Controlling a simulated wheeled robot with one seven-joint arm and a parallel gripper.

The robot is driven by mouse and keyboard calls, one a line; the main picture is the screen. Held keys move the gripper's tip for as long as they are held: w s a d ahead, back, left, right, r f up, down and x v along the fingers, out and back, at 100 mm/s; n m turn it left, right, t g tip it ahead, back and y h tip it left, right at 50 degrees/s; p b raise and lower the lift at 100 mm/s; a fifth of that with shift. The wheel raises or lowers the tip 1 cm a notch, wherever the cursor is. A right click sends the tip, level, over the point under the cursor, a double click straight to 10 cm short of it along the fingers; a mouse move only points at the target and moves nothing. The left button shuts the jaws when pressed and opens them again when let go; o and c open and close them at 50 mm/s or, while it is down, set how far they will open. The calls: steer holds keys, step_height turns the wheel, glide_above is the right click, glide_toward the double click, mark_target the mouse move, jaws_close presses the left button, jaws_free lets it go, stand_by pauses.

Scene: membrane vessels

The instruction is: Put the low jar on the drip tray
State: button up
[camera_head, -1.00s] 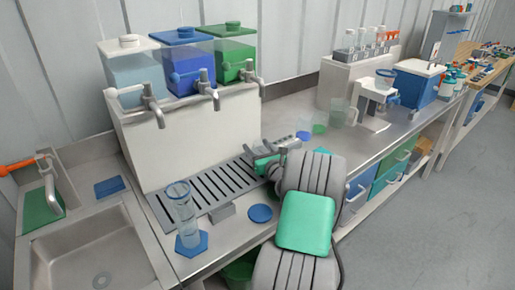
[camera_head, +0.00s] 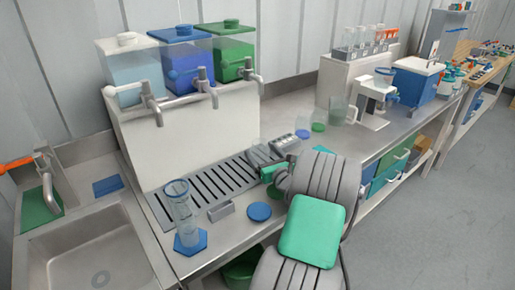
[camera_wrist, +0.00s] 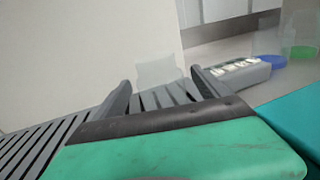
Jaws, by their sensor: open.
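The drip tray (camera_head: 190,199) is a dark slatted grate in front of the white dispenser block. It also shows in the wrist view (camera_wrist: 38,148). A faint, clear low jar (camera_wrist: 158,72) appears beyond and between my fingertips, its base seeming to stand on the slats. Its outline is hard to make out in the head view, near the tray's right end. My gripper (camera_head: 264,163) is open at that end. In the wrist view its two grey fingers (camera_wrist: 160,88) are spread apart, with the jar between them in line of sight and no clear contact.
A tall clear cylinder (camera_head: 180,214) stands on a blue hexagonal base at the tray's left front. A blue disc (camera_head: 259,211) and a small grey block (camera_head: 221,210) lie before the tray. A grey keypad device (camera_head: 288,141) and blue and green lids are right of my gripper.

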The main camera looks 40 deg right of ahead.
mark_target(264, 155)
steer(key=v, duration=0.6)
steer(key=shift+s+a, duration=0.2)
steer(key=shift+s, duration=0.05)
